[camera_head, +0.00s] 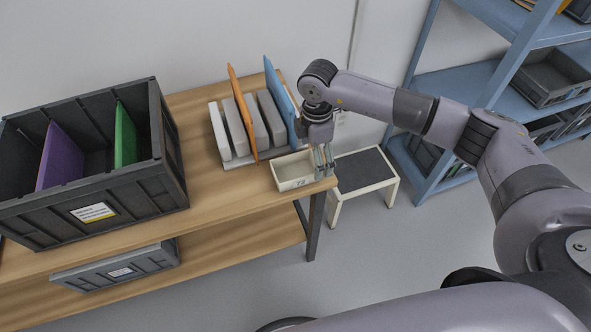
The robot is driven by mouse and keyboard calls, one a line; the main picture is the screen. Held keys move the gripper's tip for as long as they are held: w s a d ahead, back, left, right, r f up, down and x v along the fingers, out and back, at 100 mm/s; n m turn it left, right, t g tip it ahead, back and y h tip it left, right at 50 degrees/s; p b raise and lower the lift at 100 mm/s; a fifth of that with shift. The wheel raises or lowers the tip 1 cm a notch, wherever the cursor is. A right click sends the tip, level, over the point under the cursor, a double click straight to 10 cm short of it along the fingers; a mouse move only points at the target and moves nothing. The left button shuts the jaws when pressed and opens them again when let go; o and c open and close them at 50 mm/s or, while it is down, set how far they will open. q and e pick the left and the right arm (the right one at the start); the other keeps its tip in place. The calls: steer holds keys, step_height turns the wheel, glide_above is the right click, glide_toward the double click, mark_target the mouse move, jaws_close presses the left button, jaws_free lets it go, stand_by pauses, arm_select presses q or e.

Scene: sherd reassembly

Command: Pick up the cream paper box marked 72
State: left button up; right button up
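The cream paper box (291,176) is open-topped and empty as far as I can see, with a small mark like 72 on its front wall. It sits upright at the right front corner of the wooden table. My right gripper (324,163) points down at the box's right end, its fingers at or over the right wall and hiding part of it. The fingers look close together, but I cannot tell whether they grip the wall. My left gripper is not in view.
A rack behind the box holds grey slabs (236,126), an orange board (241,110) and a blue board (281,95). A dark crate (100,201) with purple and green boards stands left. A step stool (364,170) and blue shelving (473,89) are right. The table's front middle is clear.

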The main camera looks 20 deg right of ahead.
mark_target(313, 170)
step_height(313, 170, down, 3)
steer(key=shift+f, duration=0.15)
steer(key=shift+c, duration=0.2)
steer(key=c, duration=1)
